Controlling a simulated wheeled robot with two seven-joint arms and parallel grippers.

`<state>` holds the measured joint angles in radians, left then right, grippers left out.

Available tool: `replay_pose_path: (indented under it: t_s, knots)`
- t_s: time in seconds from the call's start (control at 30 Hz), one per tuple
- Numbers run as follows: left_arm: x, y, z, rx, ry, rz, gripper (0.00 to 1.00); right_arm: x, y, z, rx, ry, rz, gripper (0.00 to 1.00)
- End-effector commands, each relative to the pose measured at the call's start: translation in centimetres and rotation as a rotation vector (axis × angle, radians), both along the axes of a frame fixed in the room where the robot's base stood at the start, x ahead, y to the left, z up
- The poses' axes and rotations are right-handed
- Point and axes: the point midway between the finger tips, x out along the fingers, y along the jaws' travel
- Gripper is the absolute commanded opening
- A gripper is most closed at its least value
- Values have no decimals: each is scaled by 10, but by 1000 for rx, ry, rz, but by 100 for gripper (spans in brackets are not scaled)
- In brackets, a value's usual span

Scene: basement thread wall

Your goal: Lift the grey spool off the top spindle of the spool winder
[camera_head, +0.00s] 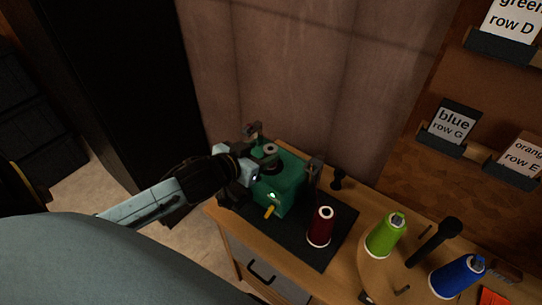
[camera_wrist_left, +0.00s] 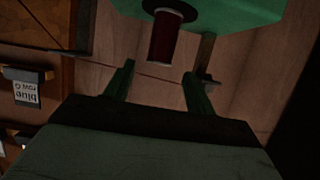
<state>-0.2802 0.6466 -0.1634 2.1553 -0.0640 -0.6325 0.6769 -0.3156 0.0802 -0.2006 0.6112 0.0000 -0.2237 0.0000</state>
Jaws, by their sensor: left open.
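The green spool winder (camera_head: 283,192) stands on a dark mat at the left end of the bench. A small spool (camera_head: 270,149) with a pale grey top ring sits upright on its top. In the left wrist view, which is upside down, the spool (camera_wrist_left: 166,38) looks dark reddish and hangs from a dark disc on the winder body (camera_wrist_left: 235,10). My left gripper (camera_head: 251,166) is open at the left side of the spool. In the wrist view its fingers (camera_wrist_left: 158,69) are spread, with the spool beyond the gap and nothing held. My right gripper is not in view.
A dark red cone (camera_head: 319,227) stands on the mat (camera_head: 338,240), right of the winder. A dark upright post (camera_head: 315,170) is close to the winder. The wall is behind; labelled holders (camera_head: 452,124) hang right.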

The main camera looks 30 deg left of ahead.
Motion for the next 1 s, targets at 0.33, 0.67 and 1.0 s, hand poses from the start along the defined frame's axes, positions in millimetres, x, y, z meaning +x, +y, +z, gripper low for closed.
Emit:
replay_pose_path:
  t_s: [0.33,0.67,1.0]
  knots:
    - [23,-3,-12,0,0,-1,55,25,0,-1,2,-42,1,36]
    - [57,-7,-33,0,0,-1,55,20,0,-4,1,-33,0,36]
    - [59,-7,-33,-1,0,-2,47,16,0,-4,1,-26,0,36]
